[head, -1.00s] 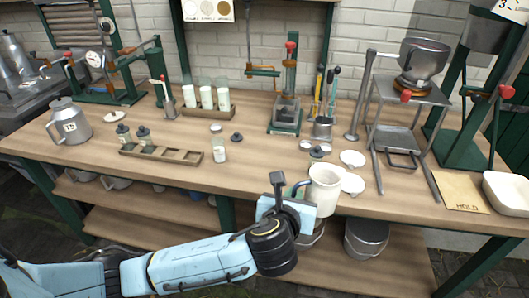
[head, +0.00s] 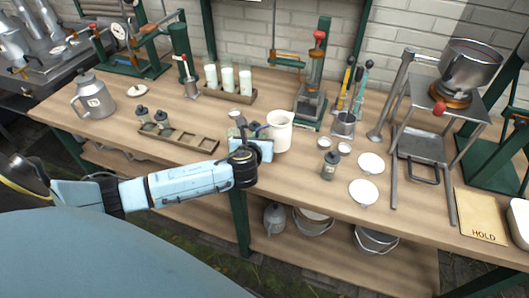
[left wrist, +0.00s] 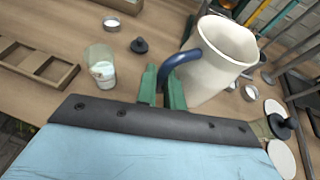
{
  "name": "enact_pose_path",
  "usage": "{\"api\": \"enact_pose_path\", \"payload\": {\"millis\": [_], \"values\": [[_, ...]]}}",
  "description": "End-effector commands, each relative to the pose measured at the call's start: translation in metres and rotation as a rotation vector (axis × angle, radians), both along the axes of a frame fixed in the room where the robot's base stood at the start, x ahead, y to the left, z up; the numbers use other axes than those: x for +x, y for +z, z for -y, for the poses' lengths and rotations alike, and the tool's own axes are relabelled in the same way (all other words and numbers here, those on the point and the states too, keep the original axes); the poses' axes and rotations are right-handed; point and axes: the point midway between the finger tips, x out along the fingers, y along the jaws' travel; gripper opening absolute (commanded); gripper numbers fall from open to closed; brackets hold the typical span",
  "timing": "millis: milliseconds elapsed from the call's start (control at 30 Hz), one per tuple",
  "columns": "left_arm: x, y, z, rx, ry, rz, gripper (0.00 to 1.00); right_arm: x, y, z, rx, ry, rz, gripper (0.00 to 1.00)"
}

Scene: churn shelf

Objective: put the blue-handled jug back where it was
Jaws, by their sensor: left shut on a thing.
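The blue-handled jug is a cream-white jug (head: 280,132) over the wooden bench top, near its middle. In the left wrist view the jug (left wrist: 222,55) stands nearly upright, with its blue handle (left wrist: 178,62) towards me. My left gripper (head: 254,140) is shut on that handle; its green fingers (left wrist: 163,88) lie on either side of it. I cannot tell whether the jug's base touches the bench. My right gripper is not in view.
A small dark-lidded jar (head: 329,166) and white discs (head: 364,192) lie right of the jug. A wooden rack (head: 180,138) lies left. A glass vial (left wrist: 101,66) stands close by the gripper. A metal stand (head: 420,145) and a HOLD board (head: 480,217) are further right.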

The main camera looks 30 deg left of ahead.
Motion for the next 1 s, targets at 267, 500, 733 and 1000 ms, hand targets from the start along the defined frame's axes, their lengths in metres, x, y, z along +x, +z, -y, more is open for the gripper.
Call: {"api": "enact_pose_path", "payload": {"millis": [267, 500, 733, 1000], "values": [[0.001, -0.026, 0.0, 0.001, -0.001, 0.004, 0.0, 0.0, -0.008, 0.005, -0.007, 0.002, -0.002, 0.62], [0.001, -0.057, 0.001, 0.001, -0.001, 0.003, 0.0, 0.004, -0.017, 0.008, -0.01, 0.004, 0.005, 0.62], [0.001, -0.058, 0.0, 0.001, -0.001, 0.005, 0.0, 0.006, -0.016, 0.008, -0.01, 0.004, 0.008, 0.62], [0.0, -0.063, 0.001, 0.001, -0.001, 0.002, 0.2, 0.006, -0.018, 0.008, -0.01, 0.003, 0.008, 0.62]]}}
